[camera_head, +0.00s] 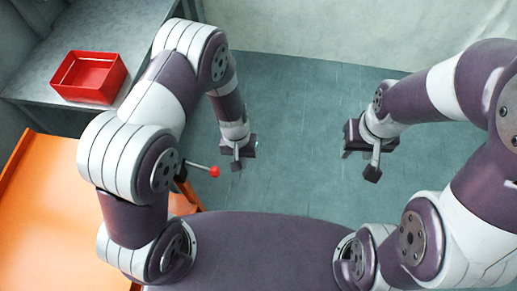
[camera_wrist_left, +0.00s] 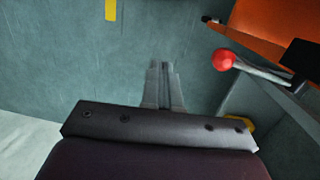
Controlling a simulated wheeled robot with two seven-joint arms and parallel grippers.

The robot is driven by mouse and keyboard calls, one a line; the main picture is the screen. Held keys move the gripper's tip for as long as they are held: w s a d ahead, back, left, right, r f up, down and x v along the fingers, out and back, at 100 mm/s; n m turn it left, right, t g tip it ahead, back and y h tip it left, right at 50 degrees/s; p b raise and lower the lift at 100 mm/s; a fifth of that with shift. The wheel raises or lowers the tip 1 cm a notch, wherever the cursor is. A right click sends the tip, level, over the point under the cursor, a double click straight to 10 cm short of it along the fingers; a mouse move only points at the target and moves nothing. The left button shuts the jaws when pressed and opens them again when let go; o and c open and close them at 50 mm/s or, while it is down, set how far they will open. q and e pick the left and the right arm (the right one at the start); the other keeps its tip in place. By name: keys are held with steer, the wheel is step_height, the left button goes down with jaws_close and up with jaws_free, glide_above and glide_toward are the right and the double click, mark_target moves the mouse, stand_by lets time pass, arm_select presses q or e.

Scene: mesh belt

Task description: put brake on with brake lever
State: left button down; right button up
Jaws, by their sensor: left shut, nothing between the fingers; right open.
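The brake lever (camera_head: 203,169) is a thin metal rod with a red ball knob at its end, on a dark mount beside the orange surface. In the head view it sticks out to the right, just past my left arm. In the left wrist view the brake lever (camera_wrist_left: 252,70) is at the upper right, its red knob pointing left. My left gripper (camera_head: 237,164) is shut and empty, right of the red knob and apart from it. Its closed fingers (camera_wrist_left: 163,85) show in the wrist view. My right gripper (camera_head: 357,152) is open and empty, over the floor at the right.
An orange surface (camera_head: 40,215) lies at the lower left, partly hidden by my left arm. A red bin (camera_head: 90,77) stands on a grey table (camera_head: 40,88) at the upper left. The green-grey floor (camera_head: 290,110) between my grippers is clear. A yellow floor mark (camera_wrist_left: 110,10) shows in the wrist view.

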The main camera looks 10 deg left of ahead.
arm_select(q)
steer(key=d+r, duration=0.1)
steer(key=r, duration=0.1)
steer(key=d+r, duration=0.2)
steer(key=shift+w+d+r, duration=0.1)
steer(key=shift+w+d, duration=0.1)
steer(key=shift+a, duration=0.1)
stand_by(0.3)
